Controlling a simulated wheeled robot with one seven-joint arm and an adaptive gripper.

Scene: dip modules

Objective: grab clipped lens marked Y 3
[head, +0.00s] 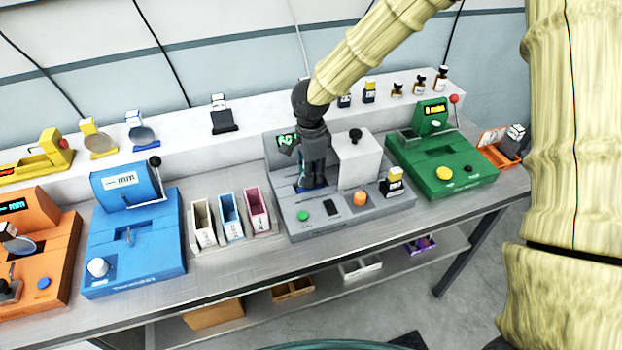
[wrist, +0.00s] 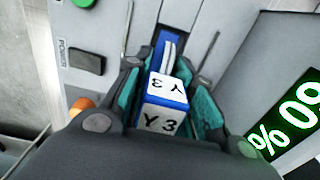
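The lens clip marked Y 3 (wrist: 165,108) shows in the wrist view as a white and blue block with black lettering. Its blue lower part stands in the grey device (head: 338,218). My gripper (wrist: 163,95) has one teal pad close against each side of the block and appears shut on it. In the head view my gripper (head: 313,170) points down over the grey device, with a bit of blue at its tips. The gripper hides most of the lens there.
A white block with a black knob (head: 357,160) stands close right of my gripper. Narrow bins (head: 229,215) stand to the left, and a green device (head: 440,160) to the right. A white shelf runs behind.

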